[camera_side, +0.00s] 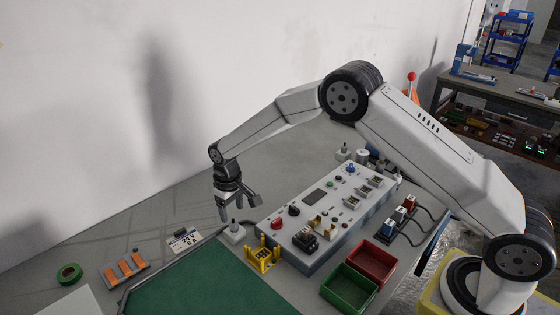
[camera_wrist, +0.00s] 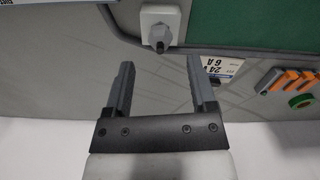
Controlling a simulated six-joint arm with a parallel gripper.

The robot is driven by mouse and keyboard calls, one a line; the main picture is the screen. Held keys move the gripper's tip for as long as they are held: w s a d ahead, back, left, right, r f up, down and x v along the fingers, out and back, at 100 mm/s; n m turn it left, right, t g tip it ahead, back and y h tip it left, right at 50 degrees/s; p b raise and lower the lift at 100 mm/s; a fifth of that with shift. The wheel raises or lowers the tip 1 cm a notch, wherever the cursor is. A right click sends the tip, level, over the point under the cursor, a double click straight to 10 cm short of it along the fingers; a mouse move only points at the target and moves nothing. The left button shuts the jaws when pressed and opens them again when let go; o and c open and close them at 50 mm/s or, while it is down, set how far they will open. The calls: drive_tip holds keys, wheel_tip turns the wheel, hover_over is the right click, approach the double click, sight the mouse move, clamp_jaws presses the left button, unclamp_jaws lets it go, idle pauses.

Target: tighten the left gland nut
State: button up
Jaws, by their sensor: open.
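The left gland nut (camera_side: 234,225) is a small grey fitting with a dark tip on a white box (camera_side: 232,236) near the panel's left end. In the wrist view the nut (camera_wrist: 160,38) shows at the top, on its white box (camera_wrist: 174,14), beyond the fingertips and roughly in line with the gap between them. My gripper (camera_side: 239,205) is open and empty, just above the nut in the side view. Both of its fingers (camera_wrist: 160,78) are apart in the wrist view, with nothing between them. I cannot tell the exact height gap to the nut.
A control panel (camera_side: 318,257) with knobs and sockets stands right of the nut, with a yellow bracket (camera_side: 262,262) close by. A similar fitting (camera_side: 343,153) is at the far end. A green mat (camera_side: 200,285), red bin (camera_side: 372,262) and green bin (camera_side: 348,288) lie in front.

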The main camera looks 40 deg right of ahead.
sight(233, 221)
drive_tip(key=shift+f, duration=2.25)
clamp_jaws()
